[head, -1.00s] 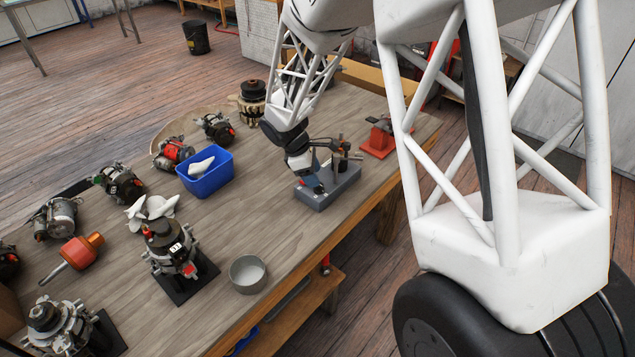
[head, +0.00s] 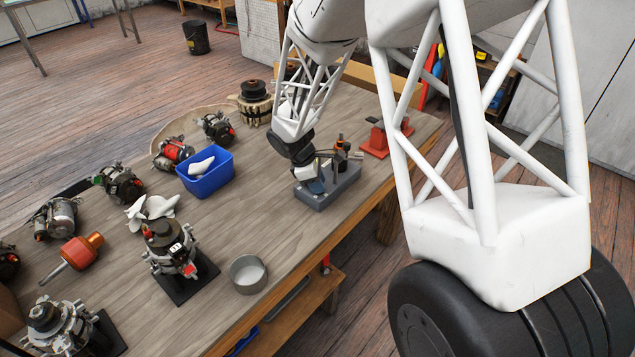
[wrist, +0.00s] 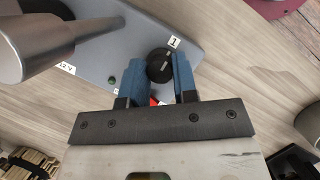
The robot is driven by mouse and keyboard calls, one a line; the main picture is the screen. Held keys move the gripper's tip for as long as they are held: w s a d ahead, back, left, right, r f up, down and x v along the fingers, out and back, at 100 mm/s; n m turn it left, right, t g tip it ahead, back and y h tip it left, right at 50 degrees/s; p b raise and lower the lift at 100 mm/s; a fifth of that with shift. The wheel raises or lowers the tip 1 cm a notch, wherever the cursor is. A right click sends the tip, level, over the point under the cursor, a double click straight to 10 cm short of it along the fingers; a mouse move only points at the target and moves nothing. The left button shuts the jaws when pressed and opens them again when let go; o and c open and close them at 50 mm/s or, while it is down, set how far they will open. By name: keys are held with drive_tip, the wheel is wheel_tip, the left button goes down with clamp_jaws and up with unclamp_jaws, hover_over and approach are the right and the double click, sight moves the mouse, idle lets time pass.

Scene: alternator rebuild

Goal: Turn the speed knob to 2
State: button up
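The speed knob (wrist: 160,65) is a small round black knob on a grey box (wrist: 95,35), with a white label "1" (wrist: 174,43) beside its upper right edge in the wrist view. My gripper (wrist: 158,72) has its two blue fingers on either side of the knob, and both look to be against it. No label "2" is readable. In the head view, the grey box (head: 340,188) sits near the right edge of the workbench, and my gripper (head: 316,187) is down at its left end. The knob is hidden there.
A red stand (head: 377,140) is behind the box. A blue bin (head: 205,175) and a grey bowl (head: 248,274) stand on the bench.

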drive_tip(key=shift+c, duration=0.7)
drive_tip(key=shift+m, duration=0.3)
drive_tip(key=m, duration=0.1)
drive_tip(key=m+g, duration=0.1)
drive_tip(key=m, duration=0.1)
drive_tip(key=shift+w+m+g+y, duration=0.1)
drive_tip(key=shift+m+g+y, duration=0.2)
drive_tip(key=shift+d+m+g+y, duration=0.1)
drive_tip(key=shift+m+g+y, duration=0.35)
drive_tip(key=shift+m, duration=1.25)
drive_tip(key=shift+g, duration=0.25)
drive_tip(key=o, duration=0.9)
drive_tip(key=shift+o, duration=0.2)
